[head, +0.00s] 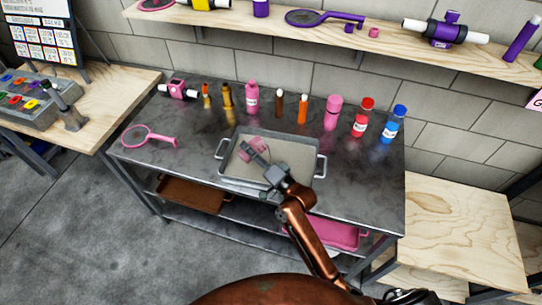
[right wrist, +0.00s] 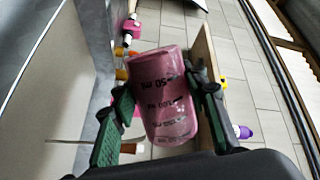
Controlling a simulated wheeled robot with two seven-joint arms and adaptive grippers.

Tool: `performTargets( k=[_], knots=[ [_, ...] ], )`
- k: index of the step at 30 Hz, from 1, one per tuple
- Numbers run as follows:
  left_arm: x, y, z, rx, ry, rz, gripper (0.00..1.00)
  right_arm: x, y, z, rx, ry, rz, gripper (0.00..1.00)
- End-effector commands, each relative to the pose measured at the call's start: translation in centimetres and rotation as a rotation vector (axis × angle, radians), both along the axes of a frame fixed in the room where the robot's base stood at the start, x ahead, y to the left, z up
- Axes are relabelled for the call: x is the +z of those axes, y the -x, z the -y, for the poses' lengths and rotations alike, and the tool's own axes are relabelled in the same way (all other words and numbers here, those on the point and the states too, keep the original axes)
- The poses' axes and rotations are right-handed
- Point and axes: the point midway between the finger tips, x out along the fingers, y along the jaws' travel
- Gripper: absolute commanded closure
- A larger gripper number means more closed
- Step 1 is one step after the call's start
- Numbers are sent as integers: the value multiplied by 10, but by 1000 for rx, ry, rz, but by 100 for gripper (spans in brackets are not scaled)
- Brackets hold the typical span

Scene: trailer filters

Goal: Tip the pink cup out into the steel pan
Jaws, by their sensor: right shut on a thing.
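The steel pan (head: 300,163), a shallow tray with a handle at each side, sits on the dark metal table. My right gripper (head: 256,153) is above the left half of the pan, shut on the pink cup (head: 250,144). In the right wrist view the pink cup (right wrist: 163,98) is translucent with dark volume marks. It sits between the two green-padded fingers of the gripper (right wrist: 160,115). The cup looks tilted over the pan; I cannot tell whether anything is in it or coming out. My left gripper is not in view.
Several bottles, including a pink one (head: 252,98), a red one (head: 363,118) and a blue one (head: 393,124), stand behind the pan. A pink magnifier (head: 148,138) lies left of it. A wooden shelf (head: 380,38) runs above. The table's front left is clear.

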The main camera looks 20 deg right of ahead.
Motion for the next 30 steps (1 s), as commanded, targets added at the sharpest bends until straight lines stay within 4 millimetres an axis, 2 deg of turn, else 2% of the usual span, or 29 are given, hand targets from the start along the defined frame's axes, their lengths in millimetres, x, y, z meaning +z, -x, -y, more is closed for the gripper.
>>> performTargets(
  k=[30],
  knots=[
    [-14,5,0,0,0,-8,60,-4,0,1,0,-95,-24,88]
  ],
)
